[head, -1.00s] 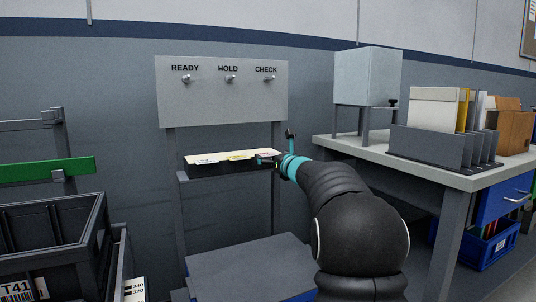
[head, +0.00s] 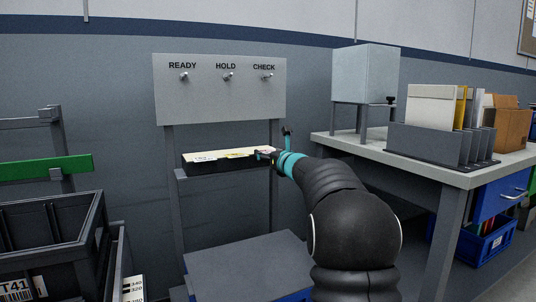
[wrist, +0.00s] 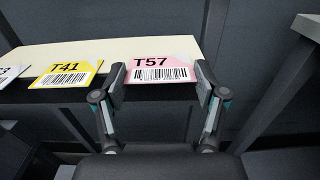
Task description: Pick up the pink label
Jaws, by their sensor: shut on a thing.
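The pink label (wrist: 160,69), marked T57 with a barcode, lies at the front edge of a cream shelf (wrist: 120,48) in the wrist view. My gripper (wrist: 158,80) has one finger at each side edge of the label and is shut on it. The label still appears level with the shelf top; I cannot tell whether it is lifted. In the head view my gripper (head: 268,154) is at the right end of the shelf and mostly hides the label.
A yellow label (wrist: 67,74) marked T41 lies just left of the pink one, with a white label (wrist: 10,73) beyond it. A board with READY, HOLD and CHECK hooks (head: 227,76) stands above the shelf. A workbench (head: 430,170) is on the right, a black crate (head: 50,240) on the left.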

